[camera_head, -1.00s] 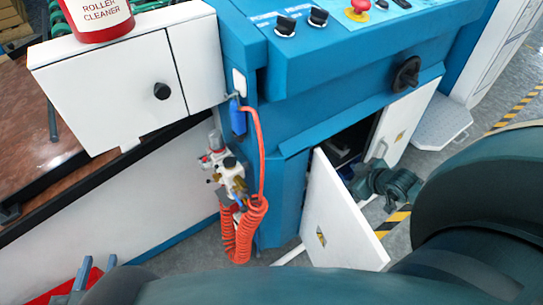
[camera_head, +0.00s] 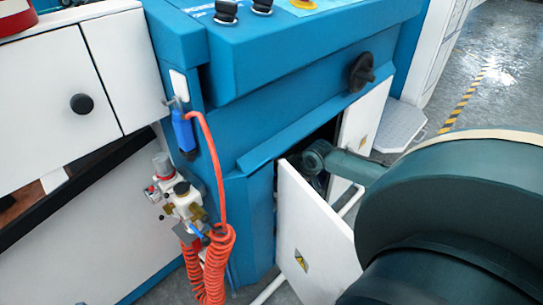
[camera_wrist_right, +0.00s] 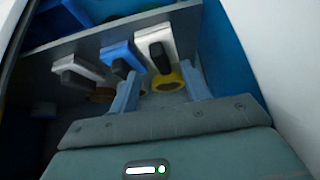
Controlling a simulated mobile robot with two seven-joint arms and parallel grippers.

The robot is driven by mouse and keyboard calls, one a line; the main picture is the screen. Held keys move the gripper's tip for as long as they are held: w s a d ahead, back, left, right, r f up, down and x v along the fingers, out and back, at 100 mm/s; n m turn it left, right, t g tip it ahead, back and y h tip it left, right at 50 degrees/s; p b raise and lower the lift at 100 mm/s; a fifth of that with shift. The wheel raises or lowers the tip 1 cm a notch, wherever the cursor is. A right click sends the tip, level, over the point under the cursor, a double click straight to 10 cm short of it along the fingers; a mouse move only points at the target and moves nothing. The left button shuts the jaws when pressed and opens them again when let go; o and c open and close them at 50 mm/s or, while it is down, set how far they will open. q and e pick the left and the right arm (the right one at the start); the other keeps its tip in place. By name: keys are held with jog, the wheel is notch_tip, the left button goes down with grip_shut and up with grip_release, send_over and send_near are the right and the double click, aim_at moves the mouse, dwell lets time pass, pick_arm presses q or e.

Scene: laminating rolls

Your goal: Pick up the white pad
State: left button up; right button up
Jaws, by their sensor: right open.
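In the right wrist view, a white pad (camera_wrist_right: 169,34) with a dark handle stands on a grey shelf, above and between my fingers. A blue pad (camera_wrist_right: 112,51) with a dark handle is to its left. Another whitish pad (camera_wrist_right: 86,66) with a dark handle is farther left. My right gripper (camera_wrist_right: 160,88) is open and inside the cabinet, with its fingertips just short of the pads. Nothing shows held between its fingers. In the head view its jaws are hidden behind the cabinet door. My left gripper is out of view.
The open white cabinet door (camera_head: 305,240) stands left of my right arm, and another white door (camera_head: 366,115) is to the right. A coiled orange hose (camera_head: 215,265) hangs left of the opening. A yellow round thing (camera_wrist_right: 168,83) lies below the shelf.

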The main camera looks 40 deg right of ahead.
jog(key=shift+w+a+b, duration=0.1)
jog(key=shift+w+b, duration=0.2)
jog(key=shift+w, duration=0.6)
jog(key=b+x, duration=0.2)
jog(key=x, duration=0.2)
jog(key=shift+s+f, duration=0.1)
jog(key=shift+f, duration=0.1)
jog(key=shift+w+f+b, duration=0.25)
jog(key=shift+b, duration=0.15)
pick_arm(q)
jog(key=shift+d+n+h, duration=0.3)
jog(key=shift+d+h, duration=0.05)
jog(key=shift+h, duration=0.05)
pick_arm(e)
jog(key=shift+c, duration=0.5)
jog(key=c, duration=0.3)
grip_shut()
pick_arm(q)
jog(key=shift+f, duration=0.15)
pick_arm(e)
jog(key=shift+r, duration=0.1)
